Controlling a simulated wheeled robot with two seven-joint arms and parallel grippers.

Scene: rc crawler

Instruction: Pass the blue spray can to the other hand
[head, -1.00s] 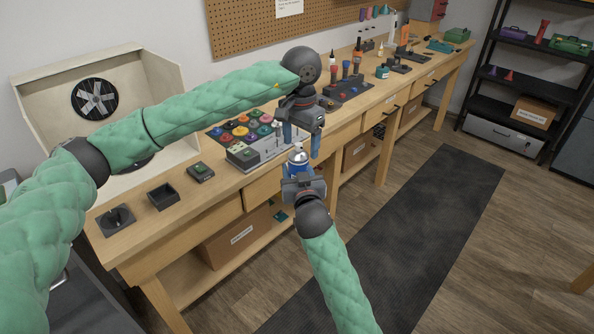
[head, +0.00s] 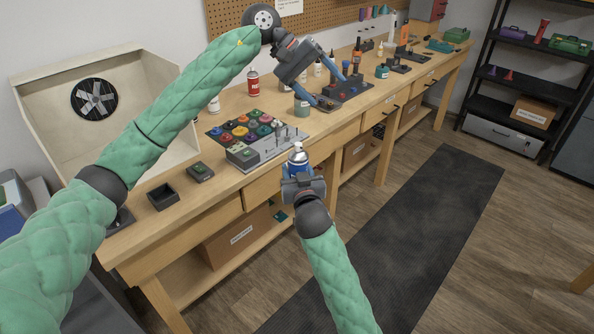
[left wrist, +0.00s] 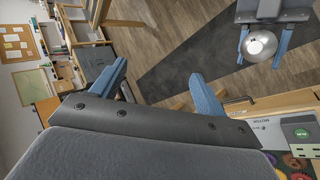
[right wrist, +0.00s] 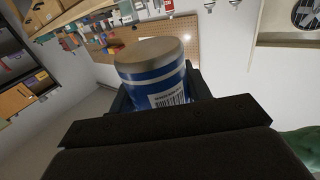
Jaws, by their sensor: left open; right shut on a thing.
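The blue spray can (head: 297,157) stands upright in my right gripper (head: 298,174), in front of the bench edge. Its silver top points up in the head view. The right wrist view shows its blue and white body and silver base (right wrist: 150,75) between the fingers. My left gripper (head: 334,90) is open and empty above the bench, up and to the right of the can. In the left wrist view the open fingers (left wrist: 158,85) have nothing between them, and the can's top (left wrist: 259,46) shows at the upper right.
A small black tray (head: 163,197) is at the near end. The floor over the dark mat (head: 420,215) is clear.

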